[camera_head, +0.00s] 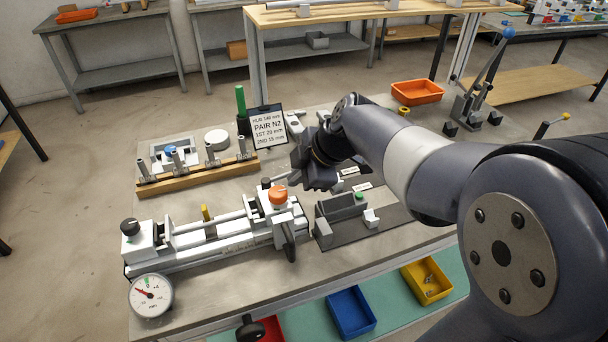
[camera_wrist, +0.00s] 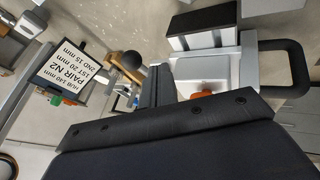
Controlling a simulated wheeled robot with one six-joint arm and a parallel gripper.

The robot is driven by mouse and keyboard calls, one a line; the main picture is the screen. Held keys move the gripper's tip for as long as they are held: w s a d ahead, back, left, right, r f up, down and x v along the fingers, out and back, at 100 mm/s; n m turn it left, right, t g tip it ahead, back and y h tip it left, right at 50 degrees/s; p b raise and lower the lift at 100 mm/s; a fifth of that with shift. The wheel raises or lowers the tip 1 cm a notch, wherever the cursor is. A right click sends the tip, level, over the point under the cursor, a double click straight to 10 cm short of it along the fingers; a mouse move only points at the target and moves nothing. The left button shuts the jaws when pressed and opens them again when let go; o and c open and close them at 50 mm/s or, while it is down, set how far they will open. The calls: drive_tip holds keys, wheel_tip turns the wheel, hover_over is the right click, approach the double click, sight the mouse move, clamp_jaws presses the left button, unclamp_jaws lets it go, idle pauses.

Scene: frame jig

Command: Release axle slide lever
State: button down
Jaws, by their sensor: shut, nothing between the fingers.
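The white frame jig (camera_head: 215,240) lies along the front left of the bench, with rails, an orange knob (camera_head: 278,194) at its right end and a black loop handle (camera_head: 289,245) below that. I cannot tell for certain which part is the axle slide lever. In the wrist view, a black ball knob (camera_wrist: 132,60) stands beside my fingers, and the loop handle (camera_wrist: 290,68) is at right. A sliver of the orange knob (camera_wrist: 204,96) shows behind my gripper. My gripper (camera_head: 313,182) is shut and empty, above and right of the orange knob; its body hides much of the jig in the wrist view.
A sign (camera_head: 269,127) reading "PAIR N2" stands behind the jig. A wooden rack (camera_head: 200,176) with several posts is behind left. A grey fixture (camera_head: 342,207) stands right of the jig. A dial gauge (camera_head: 151,296) sits at the front left. An orange tray (camera_head: 417,92) is at the back.

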drive_tip(key=shift+w+a+f, duration=0.1)
drive_tip(key=shift+w, duration=0.4)
